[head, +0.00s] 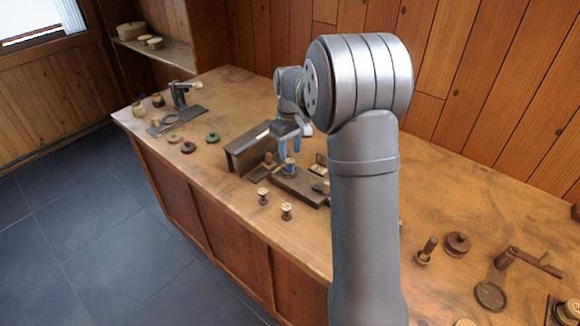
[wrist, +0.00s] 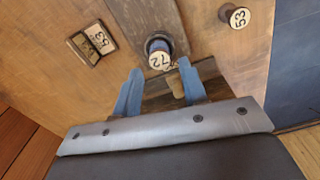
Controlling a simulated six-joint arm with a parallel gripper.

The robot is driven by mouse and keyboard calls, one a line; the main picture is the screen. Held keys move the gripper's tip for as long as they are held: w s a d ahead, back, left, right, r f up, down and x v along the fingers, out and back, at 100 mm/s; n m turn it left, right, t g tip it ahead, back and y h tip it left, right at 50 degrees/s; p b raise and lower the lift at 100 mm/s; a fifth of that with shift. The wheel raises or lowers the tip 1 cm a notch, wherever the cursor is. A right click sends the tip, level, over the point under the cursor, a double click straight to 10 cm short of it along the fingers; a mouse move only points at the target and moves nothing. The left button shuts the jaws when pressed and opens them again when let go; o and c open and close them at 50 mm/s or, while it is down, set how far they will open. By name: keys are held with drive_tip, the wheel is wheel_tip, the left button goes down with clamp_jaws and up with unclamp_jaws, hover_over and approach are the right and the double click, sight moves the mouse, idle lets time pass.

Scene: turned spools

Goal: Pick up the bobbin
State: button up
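My gripper (head: 289,144) is above the bobbin in the head view, pointing down. In the wrist view the blue fingers of my gripper (wrist: 160,68) are spread apart with nothing held between them. I cannot tell exactly how far the tips are above the bobbin.
A raised dark wooden piece (head: 248,150) stands left of the bobbin. Two pale spools (head: 263,196) (head: 287,211) stand near the bench's front edge. A small box with number labels (wrist: 92,42) lies close by. My arm hides part of the bench.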

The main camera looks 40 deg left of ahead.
sight(291, 161)
drive_tip(key=shift+f, duration=2.7)
drive_tip(key=c, duration=0.7)
